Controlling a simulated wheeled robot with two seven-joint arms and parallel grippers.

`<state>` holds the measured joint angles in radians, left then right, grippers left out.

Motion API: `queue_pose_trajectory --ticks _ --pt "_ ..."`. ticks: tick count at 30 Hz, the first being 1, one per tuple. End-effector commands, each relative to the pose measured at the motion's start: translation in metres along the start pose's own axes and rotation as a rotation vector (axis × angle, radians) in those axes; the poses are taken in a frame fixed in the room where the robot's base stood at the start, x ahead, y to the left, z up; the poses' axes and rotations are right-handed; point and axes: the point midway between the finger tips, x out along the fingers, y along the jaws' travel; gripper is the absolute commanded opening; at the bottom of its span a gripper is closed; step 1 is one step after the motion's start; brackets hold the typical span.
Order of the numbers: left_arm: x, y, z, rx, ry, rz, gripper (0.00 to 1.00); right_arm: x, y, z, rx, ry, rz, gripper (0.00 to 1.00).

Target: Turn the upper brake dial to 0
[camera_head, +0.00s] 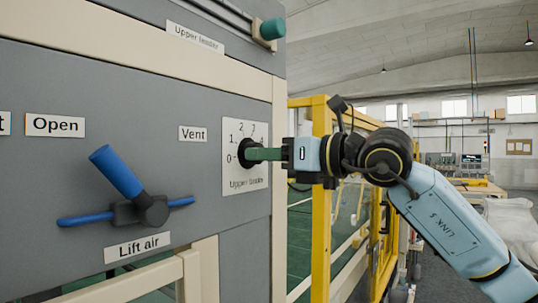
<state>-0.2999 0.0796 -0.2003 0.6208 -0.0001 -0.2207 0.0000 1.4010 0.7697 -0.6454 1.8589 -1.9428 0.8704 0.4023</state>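The upper brake dial (243,146) is a small black round knob on a white scale plate (257,181) at the right edge of the grey panel. The plate carries a 0 at the left, a 1 above it and further numbers along the top. Its lower label is small and blurred. My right gripper (252,154) comes in from the right with its green fingers at the knob, overlapping it in the picture. The fingers show edge-on as one bar, so their gap and grip are hidden. The dial's pointer is covered or too small to read. My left gripper is out of view.
A blue-handled lever (118,172) sticks out of the panel above the "Lift air" label (137,248). A green-capped fitting (271,29) juts out at the top. A yellow guard frame (320,200) stands right behind my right gripper.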

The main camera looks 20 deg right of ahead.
Motion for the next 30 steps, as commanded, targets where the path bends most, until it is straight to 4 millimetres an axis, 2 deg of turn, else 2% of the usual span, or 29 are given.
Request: queue_pose_trajectory --ticks 1,4,5,17,30 --pt "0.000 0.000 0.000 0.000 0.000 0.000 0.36 0.000 0.000 0.000 0.000 0.000 -0.001 0.28" --pt "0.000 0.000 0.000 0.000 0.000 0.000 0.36 0.000 0.000 0.000 0.000 0.000 -0.001 0.15" --pt "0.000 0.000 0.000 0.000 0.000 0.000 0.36 0.000 0.000 0.000 0.000 0.000 -0.001 0.13" --pt "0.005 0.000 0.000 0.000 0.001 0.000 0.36 -0.001 0.000 0.000 -0.094 0.004 0.000 0.13" --pt "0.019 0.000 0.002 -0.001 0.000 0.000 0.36 -0.001 -0.001 0.001 -0.470 0.021 -0.002 0.13"
